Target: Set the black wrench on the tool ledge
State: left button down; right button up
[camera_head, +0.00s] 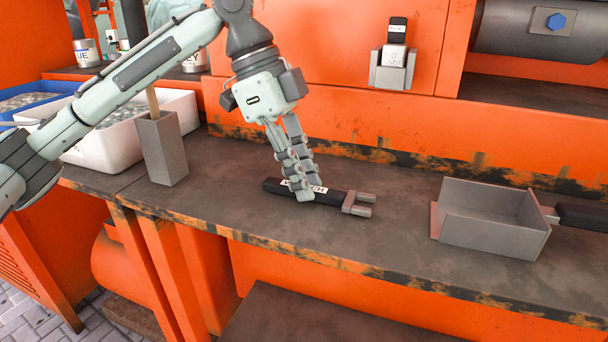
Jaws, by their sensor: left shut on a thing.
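The black wrench (329,197) has a black handle with a white label and a grey open jaw at its right end. It lies along the grey tool ledge (400,225), or just over it; I cannot tell if it touches. My left gripper (304,194) comes down from above and is shut on the handle, its fingers covering part of the label. My right gripper is not in view.
A grey open box (492,218) stands on the ledge at right, with a black-handled tool (580,216) beside it. A tall grey holder (162,148) and a white bin (120,135) stand at left. The ledge between wrench and box is clear.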

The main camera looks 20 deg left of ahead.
pick_arm(q)
jog(key=shift+f, duration=0.15)
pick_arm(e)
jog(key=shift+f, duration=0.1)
pick_arm(q)
jog(key=c, duration=1.4)
grip_release()
jog(key=shift+c, duration=0.2)
jog(key=shift+a+r, duration=0.1)
jog(key=shift+r, duration=0.3)
jog(key=v, duration=0.3)
jog(key=shift+p+v, duration=0.4)
jog(key=shift+v, duration=0.55)
jog(key=v, duration=0.6)
jog(key=shift+a+r+p, duration=0.15)
jog(key=shift+r+p, duration=0.1)
jog(key=shift+p, duration=0.15)
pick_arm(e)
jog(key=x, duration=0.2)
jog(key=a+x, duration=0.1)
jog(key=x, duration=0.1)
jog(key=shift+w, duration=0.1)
